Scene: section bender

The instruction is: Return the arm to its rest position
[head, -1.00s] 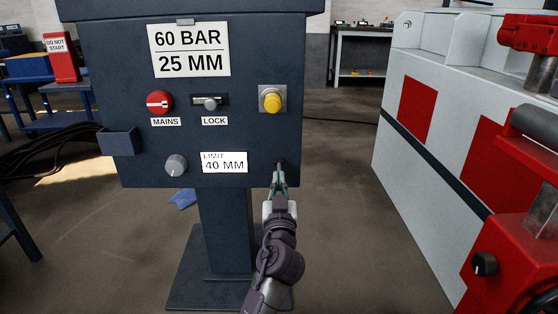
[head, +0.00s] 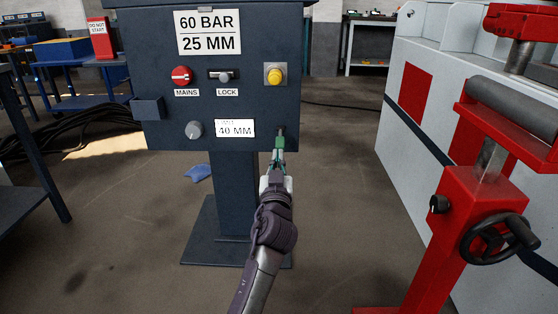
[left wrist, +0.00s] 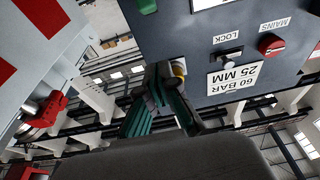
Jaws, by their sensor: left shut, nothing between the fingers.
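My left gripper (head: 280,140) is shut and empty. In the head view it comes up from below and its tips overlap the lower right corner of the dark control panel (head: 262,110). I cannot tell from this view whether they touch it. In the left wrist view the green and dark fingers (left wrist: 168,95) are together, with the panel (left wrist: 225,45) behind them and the yellow button partly hidden. My right gripper is in neither view.
The panel carries a red mains switch (head: 181,76), a lock lever (head: 224,77), a yellow button (head: 275,74) and a grey knob (head: 193,130). At right stands a red stand with a handwheel (head: 497,240) beside the white machine (head: 455,100). Floor between is open.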

